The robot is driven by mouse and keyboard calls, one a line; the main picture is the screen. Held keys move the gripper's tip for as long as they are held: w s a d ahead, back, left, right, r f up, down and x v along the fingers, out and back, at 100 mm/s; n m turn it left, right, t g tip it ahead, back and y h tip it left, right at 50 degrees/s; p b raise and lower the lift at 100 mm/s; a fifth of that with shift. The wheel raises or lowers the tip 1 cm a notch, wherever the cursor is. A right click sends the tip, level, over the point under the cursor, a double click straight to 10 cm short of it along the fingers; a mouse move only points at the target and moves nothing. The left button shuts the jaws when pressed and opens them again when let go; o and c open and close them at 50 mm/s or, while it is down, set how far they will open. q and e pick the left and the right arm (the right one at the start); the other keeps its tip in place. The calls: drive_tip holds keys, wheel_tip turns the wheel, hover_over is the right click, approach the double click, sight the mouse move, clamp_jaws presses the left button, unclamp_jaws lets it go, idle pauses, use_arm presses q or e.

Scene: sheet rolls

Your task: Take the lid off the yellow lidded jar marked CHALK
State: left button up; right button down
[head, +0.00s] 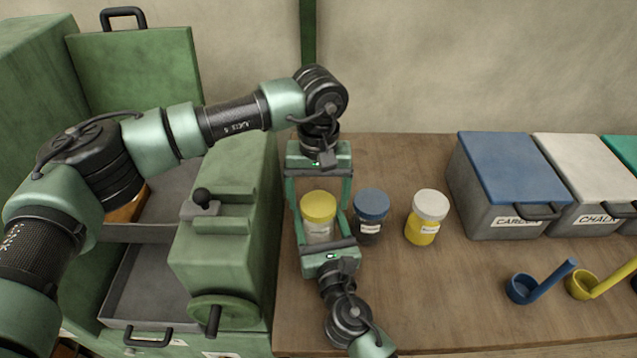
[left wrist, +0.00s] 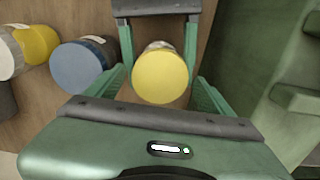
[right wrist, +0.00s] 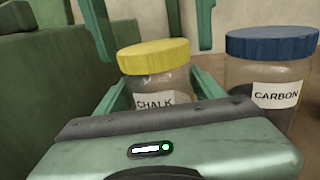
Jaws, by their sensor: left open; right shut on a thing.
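The jar marked CHALK (right wrist: 160,88) has a round yellow lid (head: 318,205) and stands upright on the wooden table. The lid is on the jar. My right gripper (head: 322,232) comes from the front and is shut on the jar's body below the lid. My left gripper (head: 319,190) comes from behind and above. It is open, with its fingers on either side of the lid. The left wrist view looks down on the lid (left wrist: 160,77) between the fingers. Any contact between the left fingers and the lid cannot be made out.
Close to the right are a blue-lidded CARBON jar (head: 370,208) and a white-lidded jar (head: 428,215). A green machine (head: 225,240) with a handwheel is close on the left. Lidded bins (head: 510,180) and ladles (head: 540,285) are farther right.

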use_arm(q)
drive_tip(key=shift+f, duration=0.3)
